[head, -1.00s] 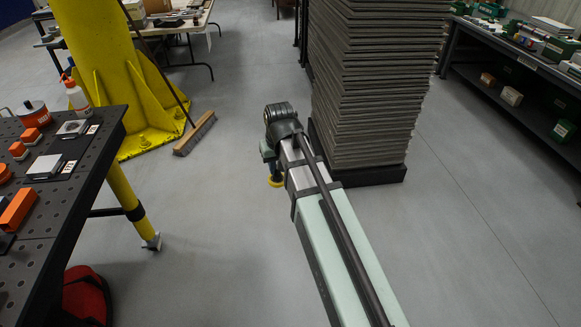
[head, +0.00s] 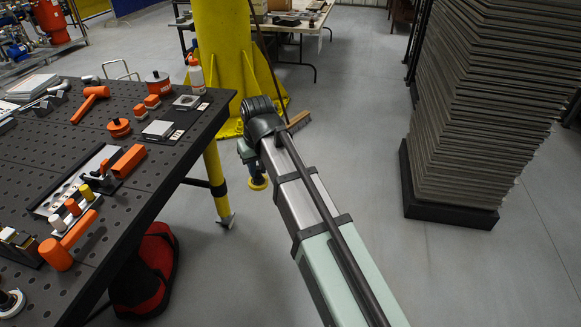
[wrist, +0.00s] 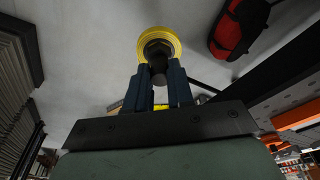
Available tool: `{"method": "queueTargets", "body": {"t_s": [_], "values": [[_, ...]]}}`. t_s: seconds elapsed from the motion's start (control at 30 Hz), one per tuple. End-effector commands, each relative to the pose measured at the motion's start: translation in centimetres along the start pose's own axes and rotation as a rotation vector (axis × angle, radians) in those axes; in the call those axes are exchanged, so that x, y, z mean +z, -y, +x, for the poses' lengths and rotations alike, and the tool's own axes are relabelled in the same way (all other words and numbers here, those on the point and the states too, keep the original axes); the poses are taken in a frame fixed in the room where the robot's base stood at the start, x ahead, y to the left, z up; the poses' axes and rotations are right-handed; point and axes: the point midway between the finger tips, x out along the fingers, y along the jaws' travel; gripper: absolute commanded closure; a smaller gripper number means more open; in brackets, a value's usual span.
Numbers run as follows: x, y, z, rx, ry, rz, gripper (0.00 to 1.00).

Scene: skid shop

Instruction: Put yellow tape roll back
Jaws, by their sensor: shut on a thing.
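The yellow tape roll (wrist: 158,35) is held in my gripper (wrist: 159,75). In the wrist view it sits at the fingertips, with a dark round thing at its middle between the fingers. In the head view the roll (head: 259,183) shows as a small yellow piece below the end of my arm. It hangs over the floor, to the right of the black perforated table (head: 60,148). The fingers themselves are mostly hidden behind my arm in the head view.
The table holds an orange mallet (head: 91,103), an orange block (head: 130,160), a white bottle (head: 195,75) and other tools. A yellow column (head: 222,50) stands behind. A tall stack of grey sheets (head: 480,100) is at the right. A red-black bag (head: 157,262) lies below the table edge.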

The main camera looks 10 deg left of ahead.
Motion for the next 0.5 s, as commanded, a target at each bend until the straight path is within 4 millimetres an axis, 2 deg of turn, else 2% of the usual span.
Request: {"method": "queueTargets", "body": {"t_s": [0.03, 0.2, 0.5], "values": [[-0.6, 1.8, -0.3, -0.006, -0.001, -0.028, 1.0], [-1.6, 7.5, -1.2, -0.023, -0.001, -0.114, 1.0], [-2.2, 17.5, -3.1, -0.053, -0.001, -0.262, 1.0]]}}
